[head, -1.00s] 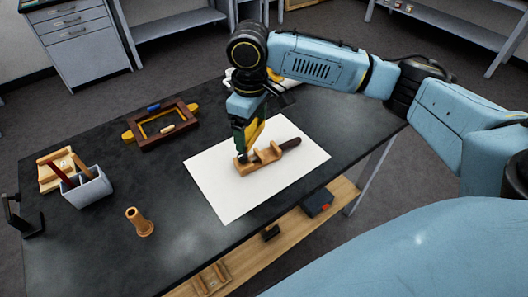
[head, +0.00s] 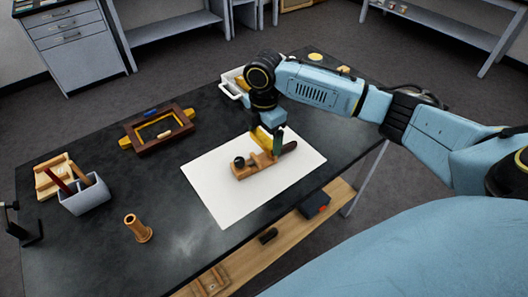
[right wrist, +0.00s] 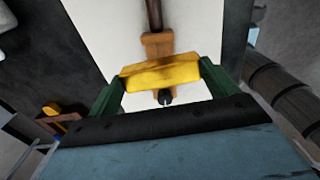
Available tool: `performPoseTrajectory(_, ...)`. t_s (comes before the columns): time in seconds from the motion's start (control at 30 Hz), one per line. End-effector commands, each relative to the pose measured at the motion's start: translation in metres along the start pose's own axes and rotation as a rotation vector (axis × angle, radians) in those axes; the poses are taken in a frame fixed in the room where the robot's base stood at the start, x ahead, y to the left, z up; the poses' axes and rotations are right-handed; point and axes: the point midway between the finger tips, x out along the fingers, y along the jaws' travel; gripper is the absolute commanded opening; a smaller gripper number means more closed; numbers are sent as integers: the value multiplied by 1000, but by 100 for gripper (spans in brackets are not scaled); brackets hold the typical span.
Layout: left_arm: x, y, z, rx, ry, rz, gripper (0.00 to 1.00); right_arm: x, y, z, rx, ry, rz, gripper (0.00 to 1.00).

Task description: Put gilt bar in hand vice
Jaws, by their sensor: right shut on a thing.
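The gilt bar (right wrist: 160,75) is a yellow block held between the green fingers of my right gripper (right wrist: 162,82), crosswise over the vice in the right wrist view. In the head view, my right gripper (head: 266,143) and the bar (head: 262,138) are over the vice's handle-side half. The wooden hand vice (head: 246,172) lies on a white sheet (head: 215,190), its dark handle (head: 290,147) pointing up and right. A dark knob (head: 239,162) is at its other end. The bar hides part of the vice; I cannot tell whether they touch. My left gripper is not in view.
A dark wooden frame (head: 146,146) with yellow parts lies at the back left. A grey holder (head: 85,196) and a wooden peg (head: 138,230) stand at left. A white tray (head: 232,88) is behind my right arm. The sheet around the vice is clear.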

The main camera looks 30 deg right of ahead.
Motion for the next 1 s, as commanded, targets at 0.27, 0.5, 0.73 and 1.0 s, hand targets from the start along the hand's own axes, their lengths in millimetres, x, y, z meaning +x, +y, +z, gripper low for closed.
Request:
performPoseTrajectory(0.27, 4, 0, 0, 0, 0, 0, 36, 36, -1, -1, 1, 1, -1, 60)
performPoseTrajectory(0.5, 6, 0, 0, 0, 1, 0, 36, 60, 0, 0, 1, 0, 2, 60)
performPoseTrajectory(0.73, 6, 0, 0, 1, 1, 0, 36, 59, 0, 0, 1, 0, 3, 60)
performPoseTrajectory(1.0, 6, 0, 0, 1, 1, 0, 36, 62, 0, -1, 1, 0, 3, 100)
